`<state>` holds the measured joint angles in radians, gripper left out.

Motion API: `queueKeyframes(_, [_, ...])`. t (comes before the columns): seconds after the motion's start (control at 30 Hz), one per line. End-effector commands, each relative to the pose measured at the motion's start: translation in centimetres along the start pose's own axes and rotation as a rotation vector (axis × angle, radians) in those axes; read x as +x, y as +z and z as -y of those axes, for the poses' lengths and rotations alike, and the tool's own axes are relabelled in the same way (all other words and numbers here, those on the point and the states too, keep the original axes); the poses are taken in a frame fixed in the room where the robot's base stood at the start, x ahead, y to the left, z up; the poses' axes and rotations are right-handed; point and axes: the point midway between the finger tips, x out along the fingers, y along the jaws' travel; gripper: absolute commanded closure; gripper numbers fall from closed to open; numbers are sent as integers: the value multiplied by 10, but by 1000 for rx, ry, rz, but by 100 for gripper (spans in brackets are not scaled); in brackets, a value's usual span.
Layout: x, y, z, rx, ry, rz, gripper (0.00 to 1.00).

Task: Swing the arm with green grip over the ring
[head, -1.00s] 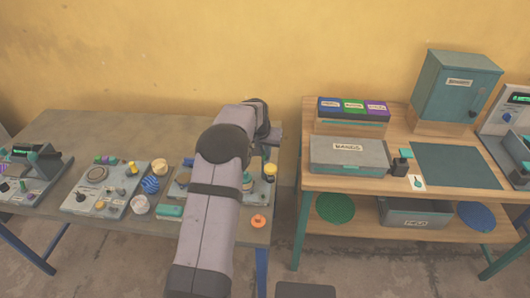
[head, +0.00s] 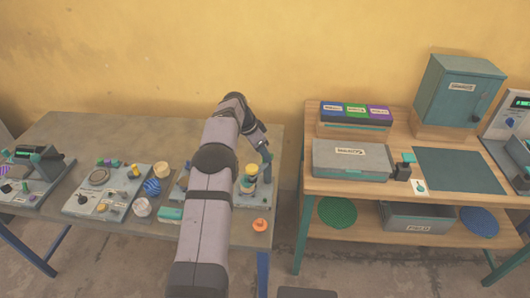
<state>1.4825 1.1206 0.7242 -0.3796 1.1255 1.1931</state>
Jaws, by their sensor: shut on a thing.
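My gripper (head: 266,161) points down over the right part of a grey panel on the left table. Its fingertips are small and partly hidden, and the green grip is not clearly visible at them. A yellow round-topped part (head: 251,169) is just left of the gripper. It stands above a pale and teal part (head: 247,184) on the panel. I cannot tell which part is the ring. My own arm hides the middle of the panel.
An orange knob-like piece (head: 260,225) lies at the table's front edge. A teal block (head: 170,214), a white pot (head: 141,207) and a blue striped ball (head: 152,187) are left of my arm. The wooden bench (head: 400,190) with boxes stands to the right.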

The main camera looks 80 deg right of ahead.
Motion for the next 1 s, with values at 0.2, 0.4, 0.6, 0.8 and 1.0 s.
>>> queueKeyframes(0.2, [-1, 0, 1, 61, 25, 0, 100])
queueKeyframes(0.4, [0, 0, 1, 83, 33, 1, 100])
queueKeyframes(0.6, [0, 0, 1, 85, 34, 2, 100])
queueKeyframes(0.8, [0, 0, 1, 84, 33, 2, 80])
queueKeyframes(1.0, [0, 0, 1, 84, 34, 1, 70])
